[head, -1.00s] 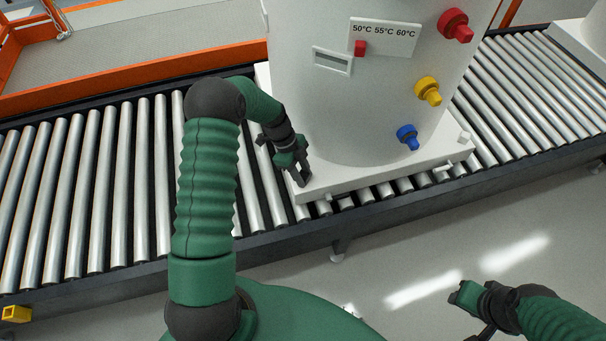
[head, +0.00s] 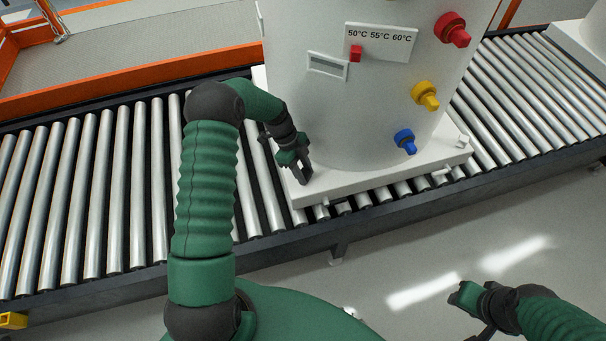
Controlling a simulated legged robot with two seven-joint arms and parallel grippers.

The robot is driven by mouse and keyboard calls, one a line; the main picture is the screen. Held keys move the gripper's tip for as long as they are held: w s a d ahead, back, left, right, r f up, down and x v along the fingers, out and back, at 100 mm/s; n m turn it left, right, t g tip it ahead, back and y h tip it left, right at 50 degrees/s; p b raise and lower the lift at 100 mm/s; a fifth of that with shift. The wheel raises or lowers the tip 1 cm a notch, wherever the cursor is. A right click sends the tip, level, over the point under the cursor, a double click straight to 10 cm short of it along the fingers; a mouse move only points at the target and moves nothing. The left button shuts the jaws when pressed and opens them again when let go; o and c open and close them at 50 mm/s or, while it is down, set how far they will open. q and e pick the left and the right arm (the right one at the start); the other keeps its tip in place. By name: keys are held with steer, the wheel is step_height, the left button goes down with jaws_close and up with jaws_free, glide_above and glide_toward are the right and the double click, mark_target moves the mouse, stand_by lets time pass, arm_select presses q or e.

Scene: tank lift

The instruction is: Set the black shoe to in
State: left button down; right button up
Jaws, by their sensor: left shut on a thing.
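The white tank (head: 330,110) stands on a square white base plate (head: 350,182) on the roller conveyor. My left gripper (head: 304,175) is at the plate's left front corner, pointing down. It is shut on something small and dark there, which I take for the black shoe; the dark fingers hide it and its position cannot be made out. A small white block (head: 464,141) sits at the plate's right corner, and white pegs stick out along its front edge. My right gripper (head: 467,296) is at the lower right over the floor, away from the tank; its jaws are unclear.
Red (head: 453,30), yellow (head: 426,95) and blue (head: 405,142) knobs stick out of the tank's front, beside a temperature scale (head: 381,42) with a red slider. Bare rollers (head: 80,200) lie left and right. An orange rail (head: 130,80) runs behind. Floor is clear in front.

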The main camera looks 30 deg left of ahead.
arm_select(q)
steer(key=c, duration=1)
jaws_free()
steer(key=shift+r, duration=0.1)
steer(key=p+v, duration=0.3)
steer(key=v, duration=1.3)
steer(key=shift+a+r+p, duration=0.1)
steer(key=shift+r+p, duration=0.2)
steer(key=shift+p, duration=0.05)
